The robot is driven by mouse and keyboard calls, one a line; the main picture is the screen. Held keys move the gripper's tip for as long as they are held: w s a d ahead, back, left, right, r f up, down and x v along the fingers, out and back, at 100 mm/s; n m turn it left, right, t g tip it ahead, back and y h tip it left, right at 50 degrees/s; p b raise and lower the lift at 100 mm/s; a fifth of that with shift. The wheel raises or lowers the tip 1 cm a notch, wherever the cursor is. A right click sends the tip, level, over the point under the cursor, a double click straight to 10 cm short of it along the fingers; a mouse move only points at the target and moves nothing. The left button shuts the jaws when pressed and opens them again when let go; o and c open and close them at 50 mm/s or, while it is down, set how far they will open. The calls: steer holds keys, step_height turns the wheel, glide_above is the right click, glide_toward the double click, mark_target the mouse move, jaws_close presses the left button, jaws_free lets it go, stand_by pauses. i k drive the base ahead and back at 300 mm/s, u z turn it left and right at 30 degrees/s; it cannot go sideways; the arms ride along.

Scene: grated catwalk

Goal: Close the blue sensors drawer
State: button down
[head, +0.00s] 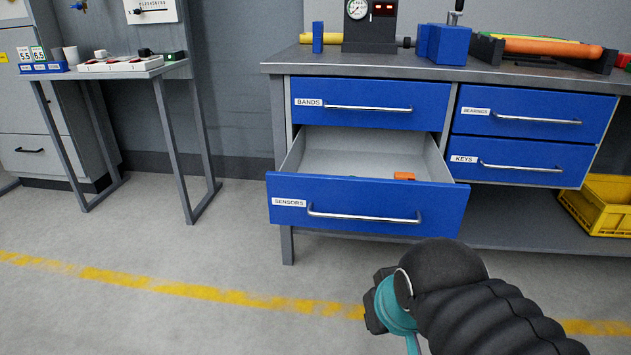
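The blue sensors drawer (292,214) stands pulled well out from the grey workbench, low on its left side. Its front carries a white SENSORS label and a long silver bar handle (364,217). The grey inside shows, with a small orange item (404,176) near the right wall. My arm (480,310) reaches in from the lower right, black and ribbed with a teal part. Its dark end (378,301) is in front of and below the drawer's right half, apart from it in the picture. The fingers are mostly hidden, so their opening cannot be seen.
The BANDS drawer (376,96) above, and the BEARINGS (533,115) and KEYS (520,170) drawers at right, are shut. A yellow crate (597,204) sits on the lower shelf. A small side table (130,72) stands at left. The floor before the bench is clear.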

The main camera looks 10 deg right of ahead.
mark_target(314, 187)
steer(key=u, duration=0.15)
steer(key=k, duration=0.2)
steer(key=z, duration=0.95)
steer(key=i, duration=0.9)
steer(key=u, duration=0.85)
